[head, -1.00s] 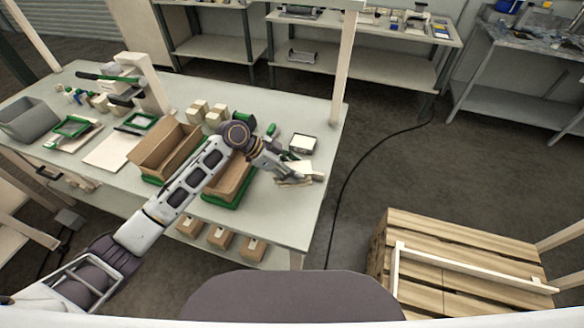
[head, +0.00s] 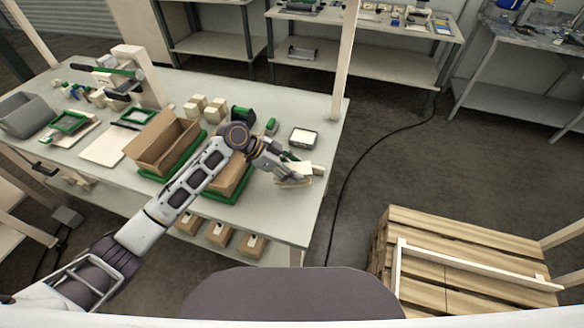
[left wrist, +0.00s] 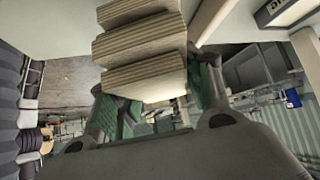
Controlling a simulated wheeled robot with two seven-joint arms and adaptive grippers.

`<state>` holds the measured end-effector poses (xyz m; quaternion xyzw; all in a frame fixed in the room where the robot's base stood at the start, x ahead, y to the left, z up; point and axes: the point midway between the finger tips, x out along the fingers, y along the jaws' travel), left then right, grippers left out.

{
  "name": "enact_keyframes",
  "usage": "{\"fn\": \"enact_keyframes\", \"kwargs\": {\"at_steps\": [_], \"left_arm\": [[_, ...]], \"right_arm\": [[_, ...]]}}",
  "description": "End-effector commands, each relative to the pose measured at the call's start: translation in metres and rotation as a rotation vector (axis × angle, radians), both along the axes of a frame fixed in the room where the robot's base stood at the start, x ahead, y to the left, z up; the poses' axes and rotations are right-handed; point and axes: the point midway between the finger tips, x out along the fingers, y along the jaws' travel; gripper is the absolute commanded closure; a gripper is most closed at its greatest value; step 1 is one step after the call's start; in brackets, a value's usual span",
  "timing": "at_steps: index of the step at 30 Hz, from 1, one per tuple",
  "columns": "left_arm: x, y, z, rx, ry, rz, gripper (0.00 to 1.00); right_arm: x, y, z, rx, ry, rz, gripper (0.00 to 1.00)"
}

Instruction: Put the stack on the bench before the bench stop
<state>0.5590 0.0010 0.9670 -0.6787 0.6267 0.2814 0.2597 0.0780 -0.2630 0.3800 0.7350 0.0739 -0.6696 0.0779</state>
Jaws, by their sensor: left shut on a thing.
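My left gripper (head: 288,177) is over the right end of the pale bench (head: 285,221), near its right edge. It is shut on a small stack of pale, layered pieces (head: 303,171). In the left wrist view the stack (left wrist: 140,45) shows as several thick, ridged, tan layers, slightly fanned, between the green-padded fingers of the gripper (left wrist: 158,90). I cannot tell whether the stack touches the bench top. I cannot pick out the bench stop with certainty. My right gripper is not in view.
Two open cardboard boxes, one at left (head: 155,158) and one partly behind my arm (head: 232,183), sit in green trays. A small display box (head: 303,138) stands just behind the gripper. Small blocks (head: 205,107) stand farther back. A wooden pallet (head: 440,290) is at the lower right.

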Motion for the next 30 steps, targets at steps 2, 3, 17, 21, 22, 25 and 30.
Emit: {"fn": "enact_keyframes", "kwargs": {"at_steps": [2, 3, 17, 21, 22, 25, 30], "left_arm": [[0.0, 0.0, -0.009, -0.001, 0.0, 0.0, 0.82], [0.0, 0.0, -0.012, -0.001, 0.0, 0.0, 0.82], [0.0, 0.0, -0.034, -0.001, -0.001, 0.0, 0.82], [0.0, 0.0, -0.035, -0.001, -0.001, 0.0, 0.82], [0.0, 0.0, -0.035, -0.001, -0.001, 0.0, 0.82], [0.0, 0.0, -0.034, -0.001, -0.001, 0.0, 0.82], [0.0, 0.0, -0.034, -0.001, -0.001, 0.0, 0.82]], "right_arm": [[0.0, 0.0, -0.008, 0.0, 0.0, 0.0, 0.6], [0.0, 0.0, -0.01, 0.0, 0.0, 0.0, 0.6], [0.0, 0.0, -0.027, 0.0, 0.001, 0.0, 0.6], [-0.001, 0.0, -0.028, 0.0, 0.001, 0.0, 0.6], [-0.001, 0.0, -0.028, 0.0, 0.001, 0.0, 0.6], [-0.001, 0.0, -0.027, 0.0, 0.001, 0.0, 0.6], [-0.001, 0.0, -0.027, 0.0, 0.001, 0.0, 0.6]]}}
